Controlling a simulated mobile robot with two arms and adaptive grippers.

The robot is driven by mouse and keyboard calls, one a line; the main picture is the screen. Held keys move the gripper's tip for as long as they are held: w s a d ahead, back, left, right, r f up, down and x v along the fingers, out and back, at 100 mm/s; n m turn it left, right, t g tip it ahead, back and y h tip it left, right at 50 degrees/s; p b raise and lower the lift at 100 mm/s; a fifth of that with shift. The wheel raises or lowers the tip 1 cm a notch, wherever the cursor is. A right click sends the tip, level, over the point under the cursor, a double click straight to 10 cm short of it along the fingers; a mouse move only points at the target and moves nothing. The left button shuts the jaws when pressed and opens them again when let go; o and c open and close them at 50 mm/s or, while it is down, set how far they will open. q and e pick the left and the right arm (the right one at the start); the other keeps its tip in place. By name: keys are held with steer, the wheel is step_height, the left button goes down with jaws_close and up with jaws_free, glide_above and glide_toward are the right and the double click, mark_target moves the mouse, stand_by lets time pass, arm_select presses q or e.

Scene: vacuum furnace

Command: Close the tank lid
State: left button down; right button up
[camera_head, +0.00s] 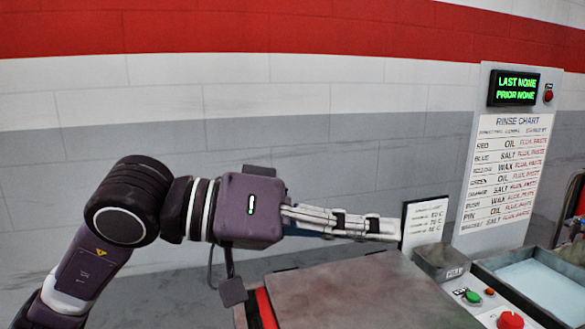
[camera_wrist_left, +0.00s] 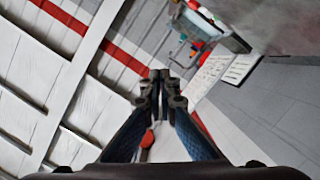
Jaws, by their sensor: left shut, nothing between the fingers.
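The tank lid (camera_head: 365,292) is a flat, worn grey-brown panel at the bottom middle of the head view. It looks nearly level, and its front part is cut off by the picture's lower edge. I cannot tell whether it is fully down. My left gripper (camera_head: 392,228) reaches in from the left above the lid's far edge, fingers pointing right, shut and empty. It appears apart from the lid. In the left wrist view its fingertips (camera_wrist_left: 161,84) meet, with nothing between them; the lid cannot be made out there. My right gripper is not in view.
A small card (camera_head: 424,222) stands just beyond the fingertips. A grey bin (camera_head: 440,263), a panel with a green button (camera_head: 473,297) and red button (camera_head: 510,320), and a water-filled basin (camera_head: 530,285) lie right. The rinse chart (camera_head: 505,165) stands behind.

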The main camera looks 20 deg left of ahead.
arm_select(q)
steer(key=v, duration=1.1)
steer(key=shift+s+r, duration=0.1)
